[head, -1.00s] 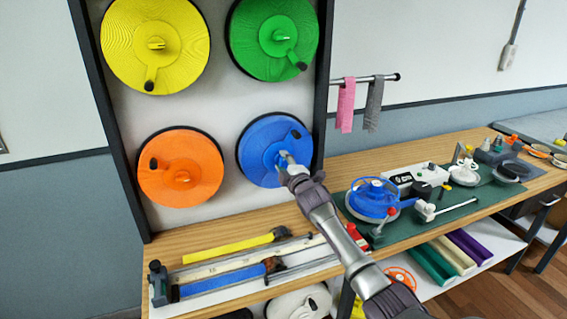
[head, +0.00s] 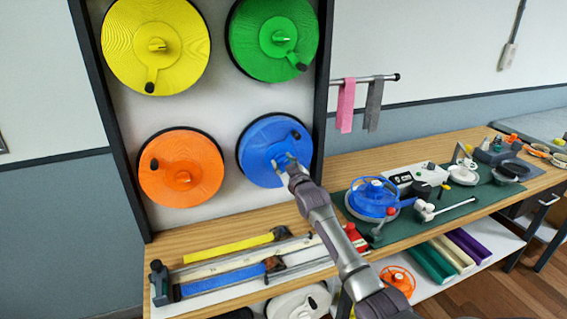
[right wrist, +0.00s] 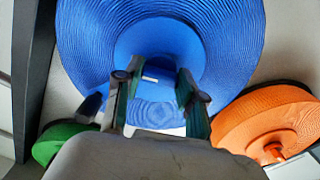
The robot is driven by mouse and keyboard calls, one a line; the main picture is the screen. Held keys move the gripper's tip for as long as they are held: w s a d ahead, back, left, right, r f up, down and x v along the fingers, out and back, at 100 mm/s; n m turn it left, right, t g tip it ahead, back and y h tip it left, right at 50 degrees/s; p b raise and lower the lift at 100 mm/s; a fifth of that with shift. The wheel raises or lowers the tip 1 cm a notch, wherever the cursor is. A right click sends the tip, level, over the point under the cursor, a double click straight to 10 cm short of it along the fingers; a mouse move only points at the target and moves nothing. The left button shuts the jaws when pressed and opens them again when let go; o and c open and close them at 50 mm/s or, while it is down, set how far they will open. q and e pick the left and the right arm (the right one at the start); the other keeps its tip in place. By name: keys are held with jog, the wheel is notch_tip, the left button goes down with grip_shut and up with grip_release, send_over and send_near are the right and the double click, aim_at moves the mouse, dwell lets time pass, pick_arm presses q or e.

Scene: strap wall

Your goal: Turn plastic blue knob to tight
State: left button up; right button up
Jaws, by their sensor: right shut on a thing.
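The large blue disc (head: 258,138) is at the lower right of the wall panel, with a black handle (head: 296,134) near its upper right edge. In the right wrist view the disc (right wrist: 90,40) fills the upper part. My right gripper (head: 282,163) is at the disc's centre, its two fingers on either side of the blue knob (right wrist: 158,112). It is shut on the knob, which the fingers largely hide in the head view. My left gripper is not in view.
Yellow (head: 125,45), green (head: 250,45) and orange (head: 205,165) discs share the panel inside a dark frame (head: 321,100). The wooden bench (head: 365,155) below holds strap tools (head: 225,246) and a blue reel (head: 372,197). Pink (head: 346,105) and grey (head: 374,105) cloths hang to the right.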

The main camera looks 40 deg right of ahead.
jog(key=shift+f+m, duration=0.15)
jog(key=shift+m, duration=1.85)
jog(key=o, duration=1.1)
jog(key=shift+o, duration=0.2)
jog(key=v, duration=1.2)
